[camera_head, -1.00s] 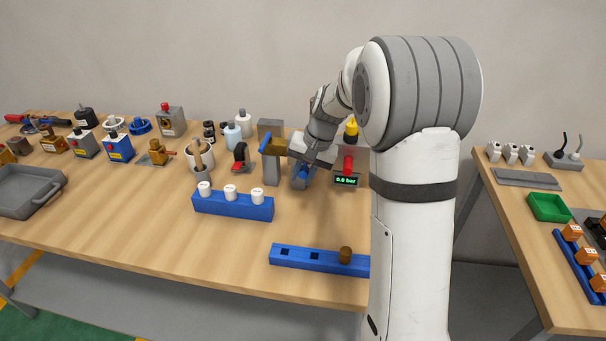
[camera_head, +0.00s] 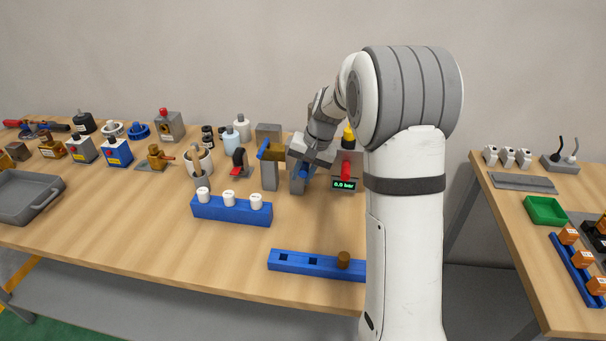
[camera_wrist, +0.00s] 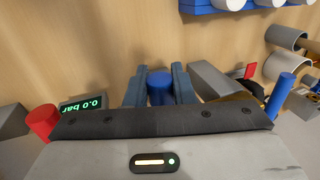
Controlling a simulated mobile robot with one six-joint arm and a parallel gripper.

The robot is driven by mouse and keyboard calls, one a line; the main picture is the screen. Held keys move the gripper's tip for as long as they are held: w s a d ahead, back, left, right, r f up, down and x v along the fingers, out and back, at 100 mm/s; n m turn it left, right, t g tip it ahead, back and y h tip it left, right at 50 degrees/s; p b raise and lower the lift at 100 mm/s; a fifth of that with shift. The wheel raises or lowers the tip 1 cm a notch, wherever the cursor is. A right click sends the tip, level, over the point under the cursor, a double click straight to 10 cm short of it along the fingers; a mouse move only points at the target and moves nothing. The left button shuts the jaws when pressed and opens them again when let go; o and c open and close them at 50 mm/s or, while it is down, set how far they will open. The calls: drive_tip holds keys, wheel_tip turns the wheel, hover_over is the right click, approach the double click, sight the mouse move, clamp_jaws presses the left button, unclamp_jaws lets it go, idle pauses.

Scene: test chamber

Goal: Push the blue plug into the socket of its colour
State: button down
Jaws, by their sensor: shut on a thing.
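The blue plug (camera_wrist: 160,90) is a blue cylinder between the two fingers of my gripper (camera_wrist: 159,78) in the wrist view. My gripper (camera_head: 304,174) is shut on it. In the head view my gripper is low over the table, between a grey post with a blue handle (camera_head: 270,150) and a grey unit with a red part (camera_head: 346,167). A bit of blue shows at the fingers there. No blue socket can be made out, and I cannot tell whether the plug's end is in one.
A small display (camera_wrist: 83,104) reads 0.0 bar beside the red part. A blue rack with white-topped pieces (camera_head: 232,212) and a blue strip with square holes (camera_head: 300,260) stand in front. Other fittings crowd the left.

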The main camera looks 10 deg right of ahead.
drive_tip(key=shift+w+d, duration=0.15)
drive_tip(key=shift+w, duration=0.15)
drive_tip(key=c, duration=1.2)
unclamp_jaws()
drive_tip(key=shift+o, duration=0.2)
drive_tip(key=w+v, duration=0.1)
drive_tip(key=v, duration=0.6)
drive_tip(key=shift+s+r+b, duration=0.3)
drive_tip(key=shift+s+r, duration=0.05)
drive_tip(key=shift+s, duration=0.15)
drive_tip(key=shift+d, duration=0.15)
drive_tip(key=s+a+n+t+h, duration=0.1)
drive_tip(key=s+a+n+h, duration=0.1)
drive_tip(key=s, duration=2.8)
drive_tip(key=shift+a+f+n+t+h, duration=0.25)
drive_tip(key=shift+f+n+h, duration=0.3)
drive_tip(key=shift+n, duration=0.65)
